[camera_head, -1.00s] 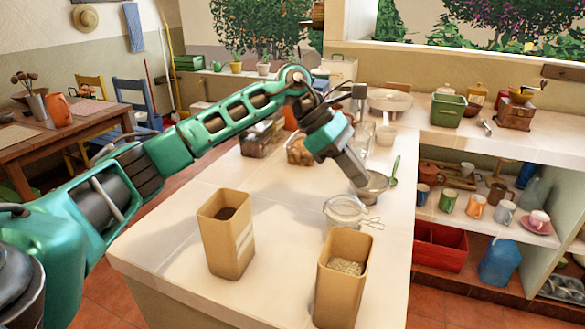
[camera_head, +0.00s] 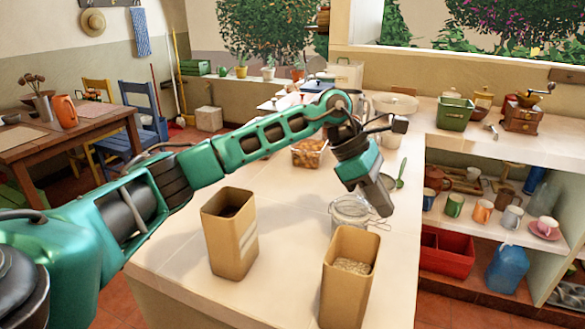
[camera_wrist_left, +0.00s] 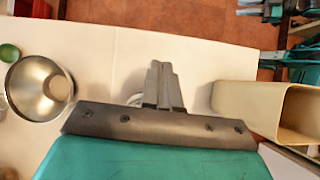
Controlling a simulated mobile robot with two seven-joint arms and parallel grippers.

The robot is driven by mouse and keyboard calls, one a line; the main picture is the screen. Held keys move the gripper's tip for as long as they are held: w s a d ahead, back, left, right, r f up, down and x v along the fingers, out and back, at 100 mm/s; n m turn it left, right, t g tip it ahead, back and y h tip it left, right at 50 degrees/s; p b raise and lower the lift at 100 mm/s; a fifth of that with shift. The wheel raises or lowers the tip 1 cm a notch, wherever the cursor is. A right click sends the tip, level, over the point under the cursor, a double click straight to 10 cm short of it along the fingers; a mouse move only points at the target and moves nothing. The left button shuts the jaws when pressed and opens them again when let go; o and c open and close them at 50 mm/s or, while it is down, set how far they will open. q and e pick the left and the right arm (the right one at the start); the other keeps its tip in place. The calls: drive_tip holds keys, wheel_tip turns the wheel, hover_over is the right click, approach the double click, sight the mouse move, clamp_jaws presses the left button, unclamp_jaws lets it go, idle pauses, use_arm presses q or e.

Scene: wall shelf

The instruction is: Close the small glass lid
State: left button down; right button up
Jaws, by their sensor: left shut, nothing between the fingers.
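A small clear glass jar (camera_head: 346,214) stands on the white counter, behind the right tan canister. Its thin wire fitting (camera_head: 384,226) sticks out at the right. The glass lid's position cannot be made out, because my left gripper (camera_head: 382,211) covers the jar's right side. This gripper is shut and empty, pointing down at that side; I cannot tell whether it touches. In the left wrist view its closed fingers (camera_wrist_left: 160,76) hide most of the jar, and only a pale curved edge shows beside them. My right gripper is not in view.
Two open tan canisters stand nearby, one at the left (camera_head: 229,240) and one in front of the jar (camera_head: 347,292). A metal funnel-like bowl (camera_wrist_left: 40,88) and a green spoon (camera_head: 401,174) lie behind the gripper.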

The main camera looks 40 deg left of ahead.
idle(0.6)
use_arm(q)
wheel_tip(320, 180, up, 14)
drive_tip(key=d+p, duration=0.2)
drive_tip(key=shift+w+d+f, duration=0.2)
drive_tip(key=shift+w+d, duration=0.05)
drive_tip(key=shift+d, duration=0.1)
